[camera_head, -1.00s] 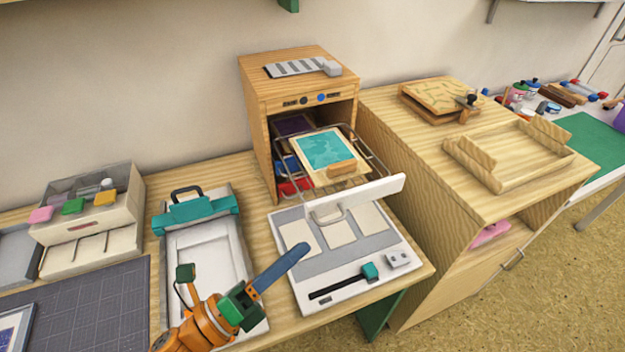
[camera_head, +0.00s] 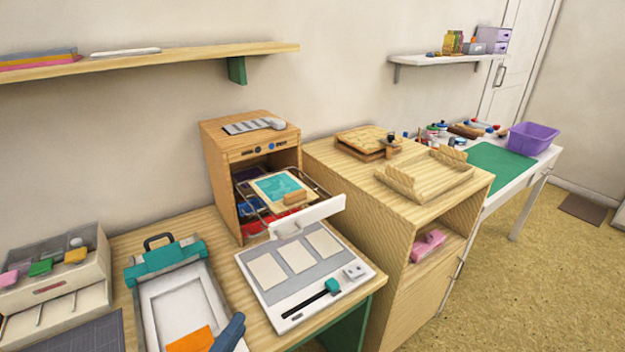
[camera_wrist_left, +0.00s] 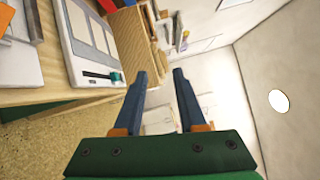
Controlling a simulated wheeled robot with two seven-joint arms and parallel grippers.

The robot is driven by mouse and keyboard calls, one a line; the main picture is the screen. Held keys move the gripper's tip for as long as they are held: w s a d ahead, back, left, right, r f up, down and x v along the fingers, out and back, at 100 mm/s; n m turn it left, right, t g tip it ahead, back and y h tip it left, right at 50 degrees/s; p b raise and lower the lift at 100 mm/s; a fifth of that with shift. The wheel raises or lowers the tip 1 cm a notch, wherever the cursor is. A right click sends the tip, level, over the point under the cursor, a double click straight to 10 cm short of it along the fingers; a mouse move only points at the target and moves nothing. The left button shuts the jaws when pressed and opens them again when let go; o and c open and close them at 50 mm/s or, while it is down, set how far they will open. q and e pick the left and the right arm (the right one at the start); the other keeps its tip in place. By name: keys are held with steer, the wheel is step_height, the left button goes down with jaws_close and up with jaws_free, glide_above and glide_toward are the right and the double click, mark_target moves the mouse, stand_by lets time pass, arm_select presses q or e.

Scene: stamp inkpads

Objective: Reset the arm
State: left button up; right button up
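The rest of my left arm is cut off by the frame. My right gripper is in neither view.
The wooden cabinet (camera_head: 222,191) has its wire rack (camera_head: 325,194) pulled out, with a teal-patterned board (camera_head: 277,187) on it. A white panel with pale pads (camera_head: 259,270) lies in front. A wooden cupboard (camera_head: 370,250) stands to the right. Wall shelves (camera_head: 190,56) hang above.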

arm_select(q)
steer(key=a+f+n+g+y, duration=0.3)
steer(key=a+f+n+y, duration=0.3)
steer(key=n, duration=0.4)
steer(key=s+d+f+n+g+y, duration=0.1)
steer(key=s+d+f+n+g, duration=0.1)
steer(key=s+f+n+g, duration=0.95)
steer(key=s+f+n, duration=0.1)
steer(key=s+f, duration=0.1)
steer(key=f, duration=0.7)
steer(key=s+f, duration=0.2)
steer(key=f, duration=0.7)
steer(key=s+a+f+g, duration=0.1)
steer(key=s+a+f, duration=0.1)
steer(key=s+f, duration=0.6)
steer(key=s, duration=0.3)
steer(key=shift+s+a+f+g+y, duration=0.2)
steer(key=shift+s+f+g+y, duration=0.1)
steer(key=shift+f+g, duration=0.1)
